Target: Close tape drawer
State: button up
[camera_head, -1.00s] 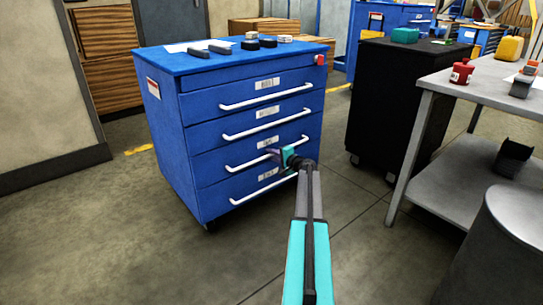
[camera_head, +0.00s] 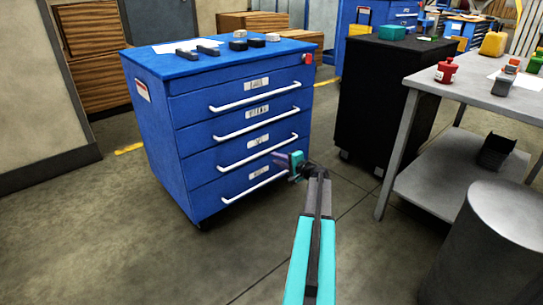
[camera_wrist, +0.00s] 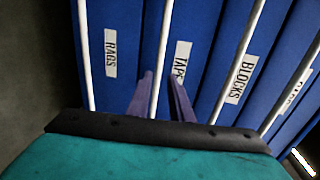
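The blue drawer cabinet (camera_head: 150,130) stands left of centre in the head view, with white bar handles and all its drawer fronts looking about flush. The wrist view shows it turned sideways, with labels RAGS, TAPE and BLOCKS. The tape drawer (camera_wrist: 193,30) is between the rags and blocks drawers; in the head view it is the third front down (camera_head: 200,160). My gripper (camera_head: 280,156) is in front of the cabinet's lower right. Its two fingers (camera_wrist: 161,85) are apart, and the tape handle (camera_wrist: 164,40) appears between them; contact cannot be told.
A black cabinet (camera_head: 375,110) stands to the right, beside a grey metal table (camera_head: 425,78) with a lower shelf. A grey drum (camera_head: 490,250) is at the lower right. Small items lie on the blue cabinet's top. The floor in front of the blue cabinet is clear.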

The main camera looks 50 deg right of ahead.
jog(key=shift+v, duration=1)
jog(key=w+a+f+n+g+y+p, duration=0.2)
jog(key=a+f+p, duration=0.15)
jog(key=a, duration=0.85)
jog(key=w+a+f+n+g+y+p, duration=0.25)
jog(key=a+p, duration=0.25)
jog(key=a, duration=0.7)
jog(key=w+a+f+n+g+y+p, duration=0.1)
jog(key=a+f+n+g+y+p, duration=0.2)
jog(key=a, duration=0.9)
jog(key=s+a+f+n+g+p, duration=0.25)
jog(key=s+a+p, duration=0.2)
jog(key=a, duration=0.55)
jog(key=s+a+f+n+g+p, duration=0.1)
jog(key=s+a+g+p, duration=0.3)
jog(key=a, duration=0.5)
jog(key=s+a+r+n+g+h+p, duration=0.1)
jog(key=s+a+r+n+g+p, duration=0.1)
jog(key=s, duration=0.7)
jog(key=s+a+r+n+g+h+p, duration=0.2)
jog(key=s+a+p, duration=0.4)
jog(key=s, duration=0.4)
jog(key=s+a+r+n+g+h+p, duration=0.2)
jog(key=s+a+r+n+g+p, duration=0.1)
jog(key=s, duration=0.6)
jog(key=a+n+p, duration=0.1)
jog(key=p, duration=0.1)
jog(key=shift+s+r+n+p, duration=0.15)
jog(key=shift+s+n+p, duration=0.15)
jog(key=shift+s+p, duration=0.1)
